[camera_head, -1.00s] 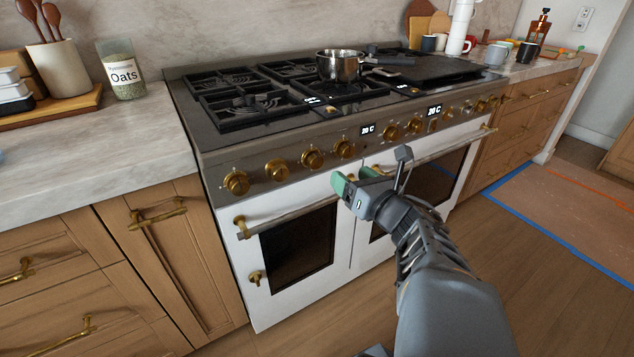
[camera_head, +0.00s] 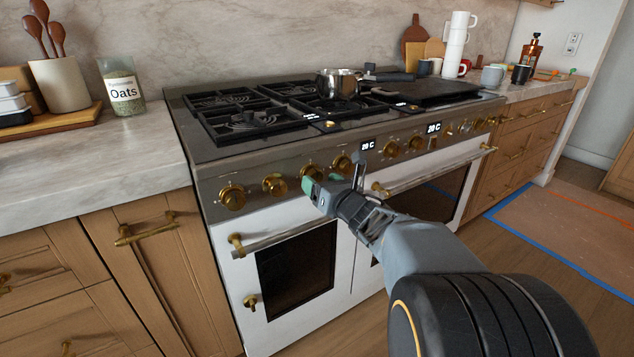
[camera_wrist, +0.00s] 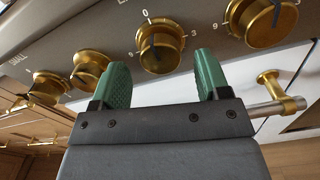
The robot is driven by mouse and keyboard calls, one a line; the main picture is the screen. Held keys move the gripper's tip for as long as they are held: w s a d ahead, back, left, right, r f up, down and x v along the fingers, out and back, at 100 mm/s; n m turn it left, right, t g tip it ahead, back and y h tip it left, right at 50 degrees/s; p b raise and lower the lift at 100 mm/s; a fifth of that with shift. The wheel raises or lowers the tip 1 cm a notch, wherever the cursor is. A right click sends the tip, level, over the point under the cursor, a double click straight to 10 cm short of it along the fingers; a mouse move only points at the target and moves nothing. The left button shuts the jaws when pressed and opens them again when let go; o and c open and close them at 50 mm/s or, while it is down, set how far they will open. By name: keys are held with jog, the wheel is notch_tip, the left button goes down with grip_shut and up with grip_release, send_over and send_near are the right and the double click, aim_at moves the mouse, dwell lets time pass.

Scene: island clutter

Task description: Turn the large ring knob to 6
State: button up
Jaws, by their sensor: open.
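A row of brass knobs runs along the stove's front panel. The third from the left (camera_head: 313,171) shows in the wrist view as a round brass knob (camera_wrist: 160,42) with 0 above it, 9 at its left and 3 at its right. A dark pointer marks its face, but its exact setting is unclear. I cannot read a label naming the large ring knob. My gripper (camera_head: 321,182) is open and empty just in front of this panel. In the wrist view its green fingers (camera_wrist: 162,72) point at this knob, one towards each side, with no clear contact.
Neighbouring knobs sit close by: one at the right (camera_wrist: 258,18) and one at the left (camera_wrist: 90,72). The oven door handle (camera_head: 285,235) sticks out below the panel. A steel pot (camera_head: 338,82) stands on the stove top. The space in front of the stove is occupied by my arm.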

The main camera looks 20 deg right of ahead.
jog(key=shift+w+a, duration=0.15)
jog(key=shift+w, duration=1)
jog(key=shift+c, duration=0.4)
jog(key=c, duration=0.8)
jog(key=shift+c, duration=0.2)
